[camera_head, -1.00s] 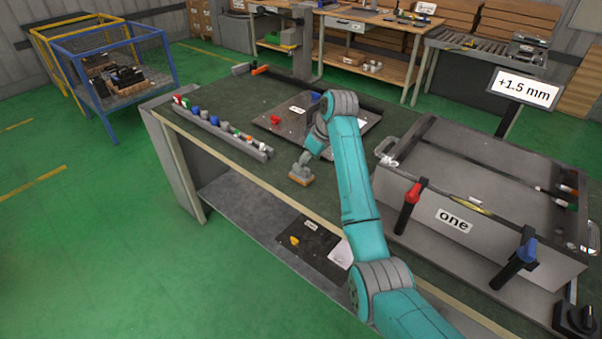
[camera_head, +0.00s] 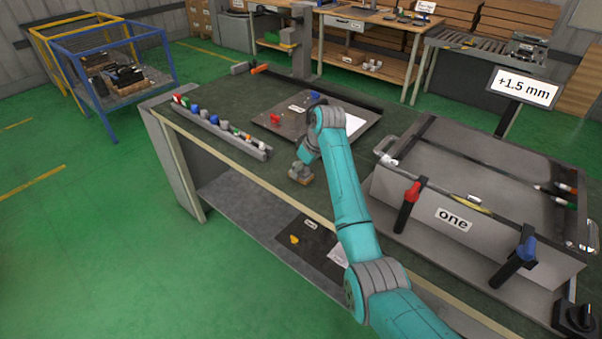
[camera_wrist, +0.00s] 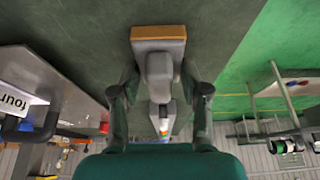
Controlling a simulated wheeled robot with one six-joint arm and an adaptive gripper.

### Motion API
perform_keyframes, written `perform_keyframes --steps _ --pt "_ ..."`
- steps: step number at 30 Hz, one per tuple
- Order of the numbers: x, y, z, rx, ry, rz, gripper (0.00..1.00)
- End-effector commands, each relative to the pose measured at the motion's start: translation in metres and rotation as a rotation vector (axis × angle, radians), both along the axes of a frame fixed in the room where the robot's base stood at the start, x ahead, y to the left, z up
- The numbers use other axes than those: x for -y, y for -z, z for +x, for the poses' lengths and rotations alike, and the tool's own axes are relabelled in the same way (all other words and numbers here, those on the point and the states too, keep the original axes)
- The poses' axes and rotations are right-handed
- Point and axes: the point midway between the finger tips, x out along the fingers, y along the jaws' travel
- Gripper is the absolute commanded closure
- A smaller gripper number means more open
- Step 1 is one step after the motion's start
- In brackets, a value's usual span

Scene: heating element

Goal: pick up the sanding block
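The sanding block (camera_head: 301,178), with an orange-brown base and a grey body on top, sits on the dark green bench top near its front edge. It also shows in the wrist view (camera_wrist: 158,34), base toward the top of the picture. My gripper (camera_head: 304,157) is at the block's grey upper part, partly hidden by my wrist in the head view. In the wrist view my gripper's two fingers (camera_wrist: 159,78) stand on either side of the grey body, with gaps visible between them and it. The gripper looks open.
A rail of small coloured parts (camera_head: 222,133) lies left of the block. A large grey box labelled "one" (camera_head: 410,204), with red and blue clamps, stands on the right. The bench's front edge is close.

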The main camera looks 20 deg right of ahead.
Motion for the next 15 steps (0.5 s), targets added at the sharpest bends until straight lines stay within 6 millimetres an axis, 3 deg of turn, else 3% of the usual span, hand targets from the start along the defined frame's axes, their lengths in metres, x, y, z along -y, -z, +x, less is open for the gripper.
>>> perform_keyframes --steps 1,3,11,15 --pt "0.000 0.000 0.000 0.000 0.000 0.000 0.78" --pt "0.000 0.000 0.000 -0.001 0.000 -0.001 0.93" --pt "0.000 -0.002 0.000 0.000 0.000 0.000 0.93" --pt "0.000 -0.015 0.001 0.002 0.000 0.000 0.93"
